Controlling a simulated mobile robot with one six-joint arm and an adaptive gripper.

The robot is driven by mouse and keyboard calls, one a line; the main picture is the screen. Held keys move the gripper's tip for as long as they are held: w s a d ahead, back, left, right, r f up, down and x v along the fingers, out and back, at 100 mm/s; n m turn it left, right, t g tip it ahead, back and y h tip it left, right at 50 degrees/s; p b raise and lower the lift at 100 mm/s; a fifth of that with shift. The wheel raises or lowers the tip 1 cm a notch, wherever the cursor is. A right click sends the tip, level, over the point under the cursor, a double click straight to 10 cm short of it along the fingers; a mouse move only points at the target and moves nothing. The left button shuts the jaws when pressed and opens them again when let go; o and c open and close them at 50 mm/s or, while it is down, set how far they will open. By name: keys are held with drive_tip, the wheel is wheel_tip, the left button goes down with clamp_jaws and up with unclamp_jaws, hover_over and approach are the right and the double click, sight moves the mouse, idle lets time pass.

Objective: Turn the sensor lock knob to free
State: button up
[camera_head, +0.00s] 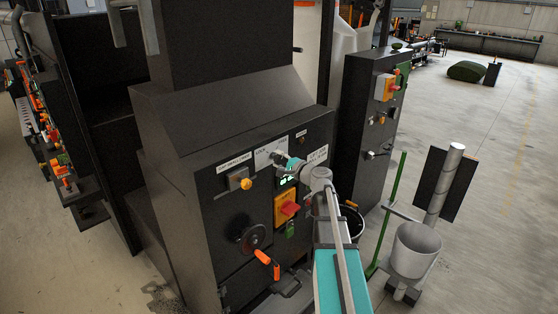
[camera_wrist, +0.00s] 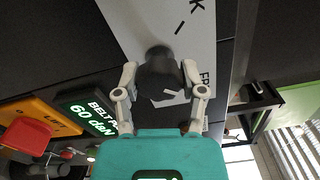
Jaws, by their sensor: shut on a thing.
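The sensor lock knob (camera_wrist: 158,68) is black and stands on a pale label plate (camera_wrist: 200,35) in the wrist view. My gripper (camera_wrist: 159,76) is shut on the knob, one finger on each side. On the plate I can read a "K" and "FR", the rest being cut off or hidden. A pale pointer mark shows beside the knob, but its exact setting is hard to tell. In the head view my gripper (camera_head: 280,160) reaches the upper part of the dark control panel (camera_head: 215,210), and the knob is hidden there.
A green-lit display (camera_wrist: 92,112) reading "60 daN" and a red switch (camera_wrist: 28,135) on yellow sit close to my gripper. Below on the panel are a handwheel (camera_head: 250,236) with an orange handle. A second cabinet (camera_head: 372,110) stands right; open floor lies beyond.

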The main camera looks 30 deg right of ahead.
drive_tip(key=shift+m, duration=0.5)
drive_tip(key=o, duration=1.2)
drive_tip(key=shift+c, duration=0.2)
drive_tip(key=v, duration=1.2)
